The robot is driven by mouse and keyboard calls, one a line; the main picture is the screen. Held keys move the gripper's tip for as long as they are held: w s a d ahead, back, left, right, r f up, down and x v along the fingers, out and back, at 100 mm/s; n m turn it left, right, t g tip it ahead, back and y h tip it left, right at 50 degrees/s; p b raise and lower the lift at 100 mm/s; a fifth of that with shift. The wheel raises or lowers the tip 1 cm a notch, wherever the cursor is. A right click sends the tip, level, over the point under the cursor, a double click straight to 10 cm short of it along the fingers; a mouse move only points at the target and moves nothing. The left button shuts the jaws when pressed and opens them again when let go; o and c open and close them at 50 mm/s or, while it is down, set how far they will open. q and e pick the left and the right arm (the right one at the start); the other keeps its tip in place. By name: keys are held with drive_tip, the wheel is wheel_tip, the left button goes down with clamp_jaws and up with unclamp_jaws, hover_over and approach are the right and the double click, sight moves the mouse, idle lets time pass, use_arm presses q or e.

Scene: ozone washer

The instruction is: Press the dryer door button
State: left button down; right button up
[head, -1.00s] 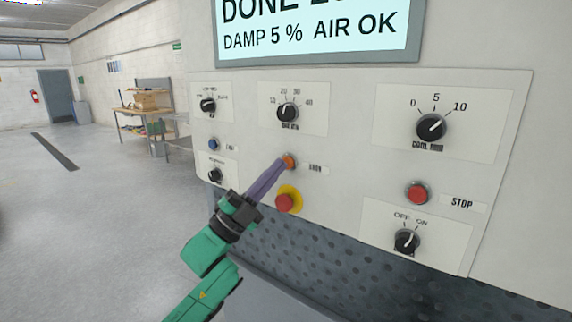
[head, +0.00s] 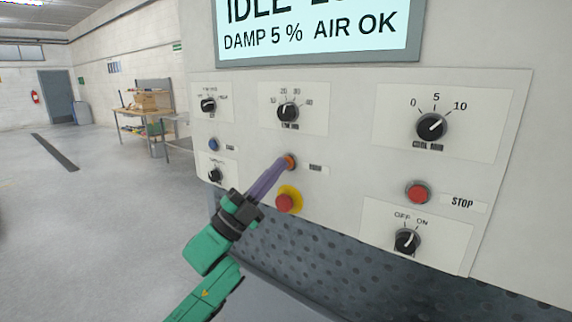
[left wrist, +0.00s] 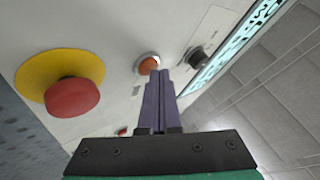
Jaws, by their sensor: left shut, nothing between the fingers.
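The orange door button (head: 290,161) sits on the white control panel (head: 345,195), beside a small label too blurred to read surely. It also shows in the left wrist view (left wrist: 149,65). My left gripper (head: 283,164) is shut and empty, with its purple fingertips at the orange button. In the left wrist view the fingertips (left wrist: 159,73) overlap the button's lower edge; I cannot tell whether they touch it. The display (head: 315,30) reads IDLE, DAMP 5 %, AIR OK. My right gripper is out of view.
A red emergency button on a yellow ring (head: 287,200) lies just below the orange button. A blue button (head: 213,144), a red STOP button (head: 418,193) and several black knobs are also on the panel. Open floor (head: 90,220) lies to the left.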

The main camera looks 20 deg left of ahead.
use_arm(q)
drive_tip(key=shift+s+a, duration=0.2)
drive_tip(key=shift+s, duration=0.5)
drive_tip(key=shift+s+f+b, duration=0.1)
drive_tip(key=shift+f+b, duration=0.05)
drive_tip(key=shift+b, duration=0.15)
drive_tip(key=s+b, duration=0.1)
drive_tip(key=s, duration=0.1)
drive_tip(key=s+a, duration=0.1)
drive_tip(key=s, duration=0.1)
drive_tip(key=shift+s+a+b, duration=0.2)
drive_tip(key=shift+s+b, duration=0.1)
drive_tip(key=shift+b, duration=0.1)
